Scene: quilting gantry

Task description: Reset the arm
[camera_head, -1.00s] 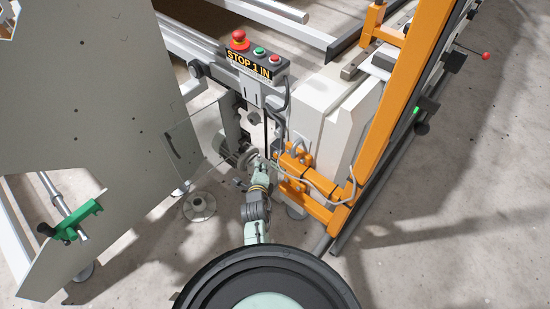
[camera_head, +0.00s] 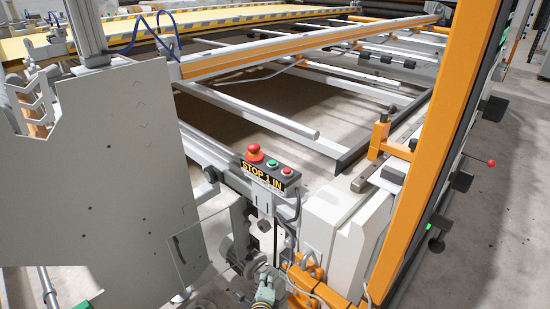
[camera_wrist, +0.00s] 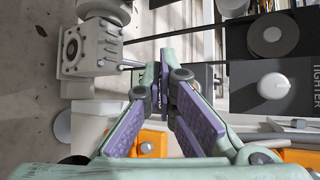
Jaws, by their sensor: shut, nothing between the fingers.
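In the wrist view my gripper (camera_wrist: 163,70) has its two purple-padded fingers brought together at the tips, with nothing between them. In the head view part of my arm (camera_head: 265,290) shows at the bottom edge, below a grey motor-like unit (camera_head: 240,252) and left of an orange bracket (camera_head: 305,280). The fingertips cannot be made out in that view. Whether the gripper touches anything cannot be told.
A control box (camera_head: 270,175) with a red button and a "STOP 1 IN" label stands above the arm. A large grey plate (camera_head: 100,170) is at left, an orange post (camera_head: 430,150) at right. A black panel marked "TIGHTER" (camera_wrist: 305,125) is close right of the fingers in the wrist view.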

